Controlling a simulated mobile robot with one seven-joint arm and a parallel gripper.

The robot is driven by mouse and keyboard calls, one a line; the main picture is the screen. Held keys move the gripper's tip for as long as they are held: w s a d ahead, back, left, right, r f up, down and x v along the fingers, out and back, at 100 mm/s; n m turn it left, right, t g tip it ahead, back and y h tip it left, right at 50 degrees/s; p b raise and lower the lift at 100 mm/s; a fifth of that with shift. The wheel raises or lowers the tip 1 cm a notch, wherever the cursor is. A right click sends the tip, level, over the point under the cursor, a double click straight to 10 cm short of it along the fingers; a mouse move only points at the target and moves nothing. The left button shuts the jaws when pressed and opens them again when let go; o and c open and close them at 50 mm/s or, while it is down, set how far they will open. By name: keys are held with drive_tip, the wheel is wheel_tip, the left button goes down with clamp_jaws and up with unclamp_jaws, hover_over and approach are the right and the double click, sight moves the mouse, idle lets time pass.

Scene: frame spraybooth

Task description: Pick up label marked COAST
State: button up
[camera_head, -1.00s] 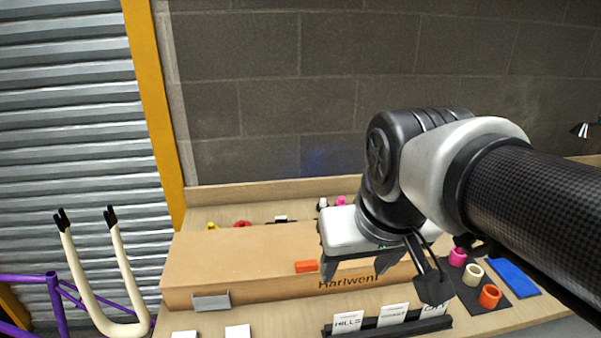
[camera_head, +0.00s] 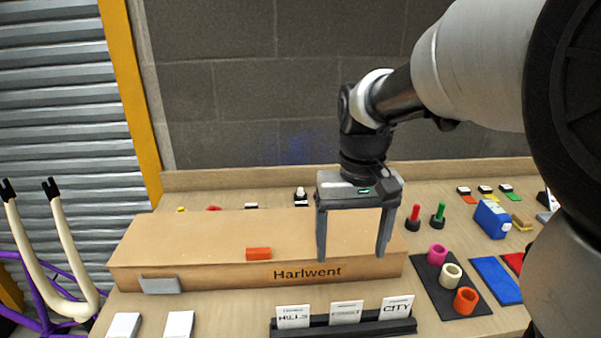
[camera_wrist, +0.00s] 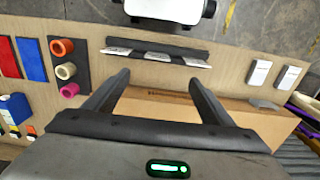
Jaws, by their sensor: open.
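A black rack (camera_head: 372,328) at the front of the bench holds three white label cards. The left card (camera_head: 293,316) reads HILLS and the right card (camera_head: 397,307) reads CITY. The middle card (camera_head: 346,312) has print too blurred to read, so I cannot confirm that it says COAST. In the wrist view the rack (camera_wrist: 165,47) lies beyond the fingertips, with the cards seen edge-on. My gripper (camera_head: 352,258) is open and empty, fingers pointing down, over the cardboard box behind the rack. It also shows in the wrist view (camera_wrist: 158,77).
The long cardboard box (camera_head: 200,245) marked Harlwent lies behind the rack, with an orange block (camera_head: 258,254) on it. A dark mat (camera_head: 430,279) with coloured rings is at right, near a blue pad (camera_head: 497,280). Two white cards (camera_head: 178,324) lie at front left.

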drive_tip(key=b, duration=0.2)
hover_over(347, 303)
drive_tip(key=f, duration=1.1)
drive_tip(key=shift+a+f, duration=0.35)
drive_tip(key=shift+w+d+f, duration=0.1)
drive_tip(key=shift+d+f, duration=0.1)
drive_tip(key=shift+f, duration=1.15)
drive_tip(key=shift+d+f, duration=0.2)
drive_tip(key=shift+f, duration=1.15)
drive_tip(key=shift+c, duration=0.3)
drive_tip(key=c, duration=1.1)
